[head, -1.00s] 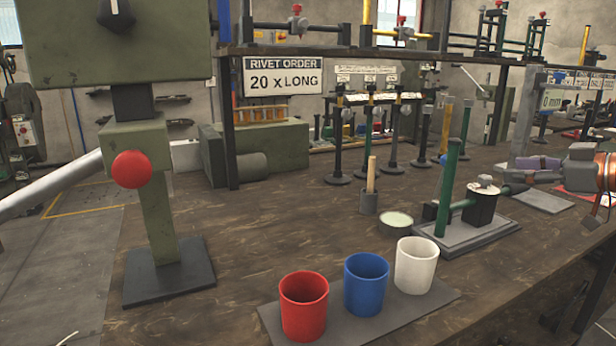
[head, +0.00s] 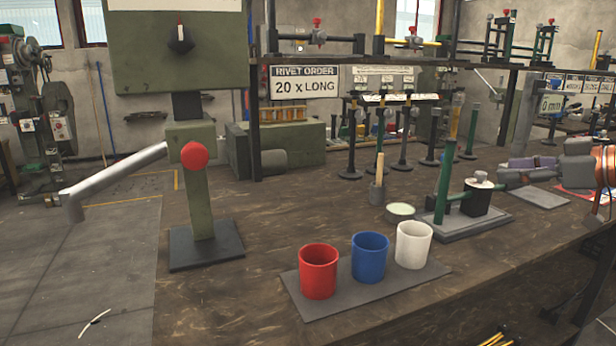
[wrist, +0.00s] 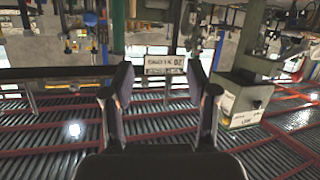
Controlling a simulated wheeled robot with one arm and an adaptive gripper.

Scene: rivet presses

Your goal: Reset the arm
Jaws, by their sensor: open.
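My gripper (wrist: 160,80) shows in the wrist view with its two dark fingers spread apart. The gap between them is empty and neither finger touches anything. The wrist view looks upside down, with the corrugated roof and its red beams in the lower part. A pale sign stands in the background behind the gap.
The workbench (head: 300,220) carries a green press (head: 196,200) with a red knob at left. Red (head: 318,272), blue (head: 369,257) and white (head: 412,246) cups stand on a grey mat. A small riveting fixture (head: 465,215) stands right.

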